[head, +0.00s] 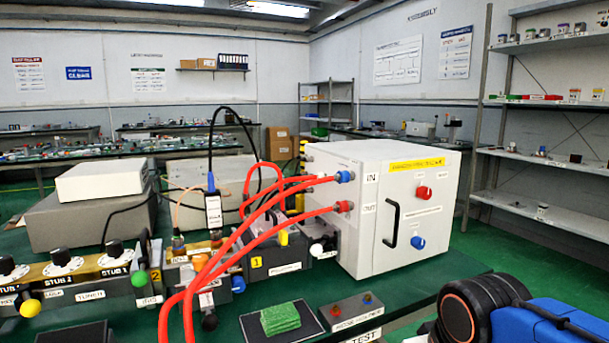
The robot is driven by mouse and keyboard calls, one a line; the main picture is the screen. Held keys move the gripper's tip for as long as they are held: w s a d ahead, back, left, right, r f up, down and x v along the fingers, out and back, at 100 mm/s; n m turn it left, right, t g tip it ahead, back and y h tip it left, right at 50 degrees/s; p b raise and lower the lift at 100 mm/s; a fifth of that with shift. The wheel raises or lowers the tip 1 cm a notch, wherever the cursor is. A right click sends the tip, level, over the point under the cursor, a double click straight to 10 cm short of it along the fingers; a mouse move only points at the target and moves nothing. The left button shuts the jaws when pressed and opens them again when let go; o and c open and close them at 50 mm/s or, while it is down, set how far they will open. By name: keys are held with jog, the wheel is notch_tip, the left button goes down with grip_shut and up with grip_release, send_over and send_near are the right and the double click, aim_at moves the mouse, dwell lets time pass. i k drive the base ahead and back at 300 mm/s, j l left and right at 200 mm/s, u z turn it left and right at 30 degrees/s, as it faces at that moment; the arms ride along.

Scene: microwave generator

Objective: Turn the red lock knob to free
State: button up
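A red knob (424,192) sits on the front face of the white cabinet (350,240), in its upper right part. A small label is beside it; I cannot read it or tell the knob's exact setting. A blue knob (418,242) is below it, and a black bar handle (392,223) stands to the left on the same face. Part of my arm, blue and black, shows at the lower right, below and in front of the cabinet. My gripper's fingers are not in view.
Red hoses (240,235) run from the cabinet's left side across the bench. A green pad (280,318) lies on a black mat, beside a small grey box with two indicators (350,308). Tuner blocks (75,270) fill the left. Open floor and shelves (550,150) lie to the right.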

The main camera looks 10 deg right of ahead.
aim_at(424, 192)
jog(key=j+z, duration=0.15)
jog(key=j, duration=0.3)
jog(key=k+j+z, duration=0.15)
jog(key=j, duration=0.3)
jog(key=j+z, duration=0.15)
jog(key=j, duration=0.35)
jog(key=k+j+z, duration=0.15)
jog(key=j, duration=0.3)
jog(key=i, duration=0.05)
